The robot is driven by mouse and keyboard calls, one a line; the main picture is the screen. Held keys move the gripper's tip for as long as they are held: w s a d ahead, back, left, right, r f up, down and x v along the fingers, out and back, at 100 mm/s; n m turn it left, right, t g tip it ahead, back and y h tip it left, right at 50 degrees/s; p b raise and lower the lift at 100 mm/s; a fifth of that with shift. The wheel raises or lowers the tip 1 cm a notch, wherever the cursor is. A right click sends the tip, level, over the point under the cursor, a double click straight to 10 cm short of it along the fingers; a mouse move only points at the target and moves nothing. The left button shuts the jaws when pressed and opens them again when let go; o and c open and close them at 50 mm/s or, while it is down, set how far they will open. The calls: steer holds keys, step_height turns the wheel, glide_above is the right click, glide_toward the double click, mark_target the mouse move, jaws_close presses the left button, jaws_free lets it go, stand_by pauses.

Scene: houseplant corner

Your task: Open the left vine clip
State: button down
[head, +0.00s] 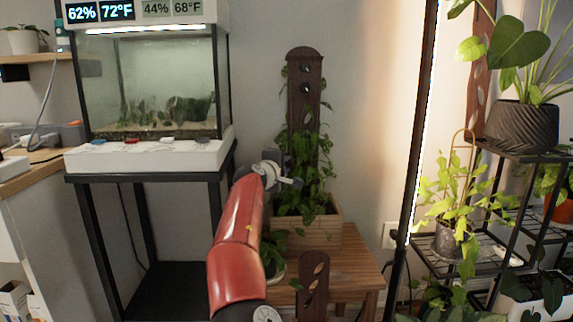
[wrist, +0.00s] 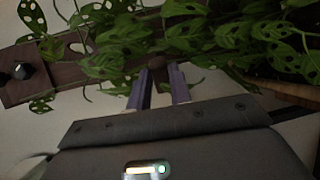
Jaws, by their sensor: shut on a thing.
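A tall dark wooden board (head: 305,110) rises from a wooden planter box (head: 325,235) and is covered in green vine leaves (head: 315,165). Two dark round clips or knobs (head: 306,88) show near its top; one dark knob also shows at the left of the wrist view (wrist: 21,71). My gripper (head: 291,180) is at the left edge of the vines. In the wrist view my gripper's two purple fingers (wrist: 160,80) are shut on a small dark brown round thing (wrist: 156,64), half hidden by leaves. I cannot tell for certain that it is the left vine clip.
A lit aquarium (head: 150,85) on a black stand (head: 145,190) stands to the left. A low wooden table (head: 350,265) bears the planter. A black upright post (head: 415,130) and a plant rack (head: 510,155) with several pots stand to the right. Leaves hang close around my fingers.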

stand_by(0.3)
steer(key=c, duration=1.3)
jaws_free()
steer(key=shift+s, duration=0.1)
steer(key=b+v, duration=0.1)
steer(key=v, duration=0.6)
steer(key=shift+s+a, duration=0.15)
steer(key=shift+s, duration=0.15)
steer(key=shift+c, duration=0.3)
